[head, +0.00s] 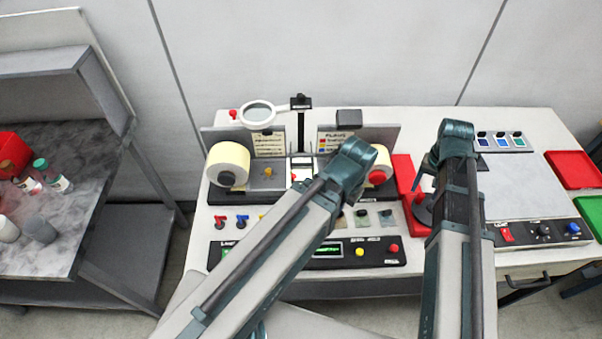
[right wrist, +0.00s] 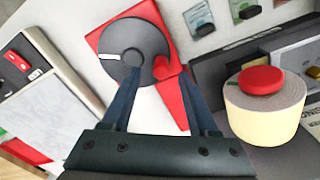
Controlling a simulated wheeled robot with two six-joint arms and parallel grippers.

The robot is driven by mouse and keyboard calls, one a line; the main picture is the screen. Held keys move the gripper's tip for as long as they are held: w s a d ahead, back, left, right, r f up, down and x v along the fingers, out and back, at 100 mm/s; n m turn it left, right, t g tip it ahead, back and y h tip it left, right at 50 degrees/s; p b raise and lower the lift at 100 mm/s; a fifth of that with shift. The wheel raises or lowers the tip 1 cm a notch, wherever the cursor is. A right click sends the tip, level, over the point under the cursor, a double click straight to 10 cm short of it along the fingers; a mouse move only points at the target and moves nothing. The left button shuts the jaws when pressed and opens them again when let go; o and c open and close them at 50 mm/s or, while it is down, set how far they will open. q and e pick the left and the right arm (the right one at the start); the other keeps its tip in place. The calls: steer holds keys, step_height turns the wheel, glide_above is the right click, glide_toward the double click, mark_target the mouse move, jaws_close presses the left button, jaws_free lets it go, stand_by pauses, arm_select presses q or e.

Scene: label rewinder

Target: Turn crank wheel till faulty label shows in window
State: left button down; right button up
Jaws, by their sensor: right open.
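The crank wheel is a dark grey disc with a white mark (right wrist: 122,55) on a red plate (right wrist: 98,42); a red knob (right wrist: 166,68) sits near its rim. In the head view the wheel (head: 424,212) is partly hidden by my right arm. My right gripper (right wrist: 158,78) is open, its fingers reaching towards the wheel on either side of the red knob; I cannot tell if they touch it. A small white label area (head: 301,173), apparently the window, shows beside my left arm; its print is unreadable. My left gripper is not in view.
A cream label roll (head: 229,163) stands left of the window, and another, red-capped roll (right wrist: 262,112) is near my right gripper. A magnifier (head: 258,113) overhangs the machine. A button panel (head: 372,251) lies in front. Red (head: 573,169) and green trays are at right.

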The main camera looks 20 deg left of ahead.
steer(key=shift+a+r+p, duration=0.1)
steer(key=shift+r+p, duration=2.1)
steer(key=shift+r, duration=0.4)
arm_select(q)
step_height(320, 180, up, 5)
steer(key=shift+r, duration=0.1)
arm_select(e)
steer(key=shift+f, duration=0.1)
